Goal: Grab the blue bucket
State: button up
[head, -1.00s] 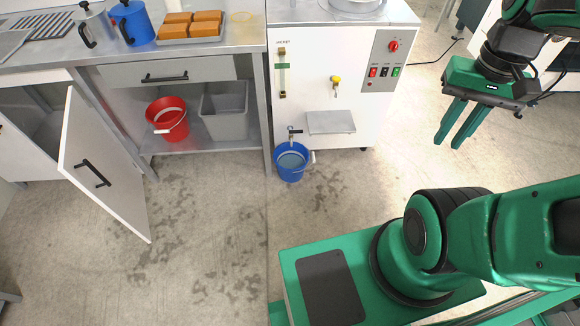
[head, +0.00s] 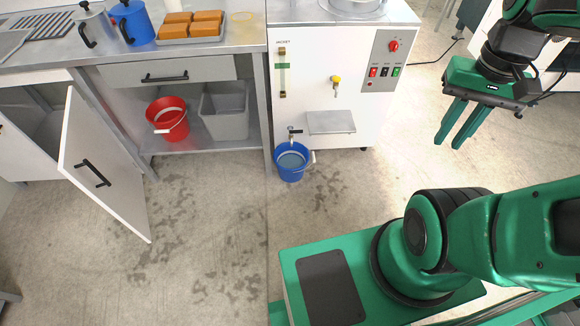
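The blue bucket (head: 291,172) stands upright on the floor below a small tap (head: 293,131) on the front of a white machine (head: 312,75). It holds a greyish liquid, and a pale handle grip shows at its right side. My gripper (head: 452,142) hangs in the air at the upper right, pointing down and left. Its two green fingers are apart with nothing between them. It is well to the right of the bucket and not touching it.
A red bucket (head: 168,119) and a grey bin (head: 226,112) sit on the shelf under the metal counter (head: 240,28). A white cabinet door (head: 103,172) stands open at the left. Wet patches mark the floor (head: 215,230), which is otherwise clear around the blue bucket.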

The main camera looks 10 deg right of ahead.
aim_at(291, 162)
jog(key=z, duration=2.5)
jog(key=k, duration=1.05)
jog(key=u, duration=1.65)
jog(key=i, duration=0.95)
